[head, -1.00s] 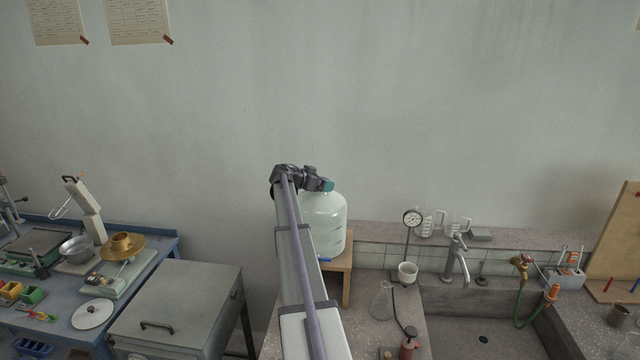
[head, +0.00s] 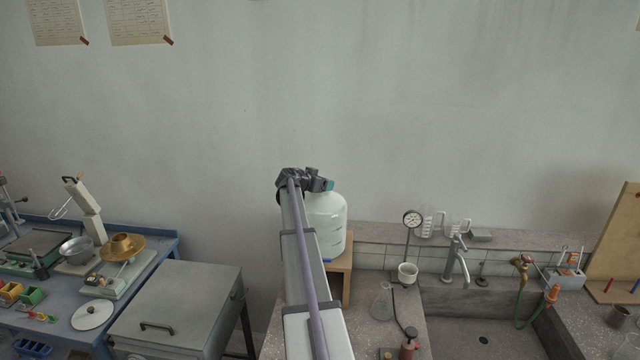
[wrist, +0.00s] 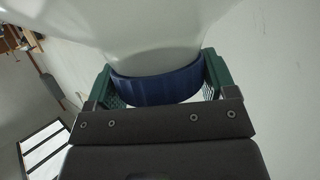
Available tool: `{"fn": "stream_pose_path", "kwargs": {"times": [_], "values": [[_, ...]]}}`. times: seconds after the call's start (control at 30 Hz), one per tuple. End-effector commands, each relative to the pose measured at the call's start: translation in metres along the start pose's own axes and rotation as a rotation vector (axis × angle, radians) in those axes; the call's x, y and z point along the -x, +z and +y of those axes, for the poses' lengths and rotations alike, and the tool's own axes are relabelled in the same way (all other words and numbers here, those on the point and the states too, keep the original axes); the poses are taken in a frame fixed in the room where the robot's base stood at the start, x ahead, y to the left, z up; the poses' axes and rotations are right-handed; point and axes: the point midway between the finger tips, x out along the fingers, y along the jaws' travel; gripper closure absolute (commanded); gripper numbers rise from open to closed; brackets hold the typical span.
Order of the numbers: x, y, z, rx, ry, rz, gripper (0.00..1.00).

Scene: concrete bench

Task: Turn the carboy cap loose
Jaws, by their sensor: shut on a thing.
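The carboy (head: 327,220) is a pale, translucent bottle standing upright on a small wooden stand (head: 343,272). In the wrist view its pale body (wrist: 140,30) fills the top. The blue cap (wrist: 158,84) sits against the carboy's neck, between the two green fingers of my gripper (wrist: 160,82). The fingers are shut on the cap from both sides. In the head view my gripper (head: 327,185) is at the top of the carboy, and the cap is hidden there by my wrist and fingers.
A stone bench with a sink (head: 485,335) and tap (head: 456,262) lies to the right. A grey cabinet (head: 180,300) and blue table are left.

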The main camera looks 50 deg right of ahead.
Motion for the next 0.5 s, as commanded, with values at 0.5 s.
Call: {"fn": "stream_pose_path", "kwargs": {"times": [0.5], "values": [[0.0003,0.0000,0.0015,0.157,-0.386,0.001,0.46]]}}
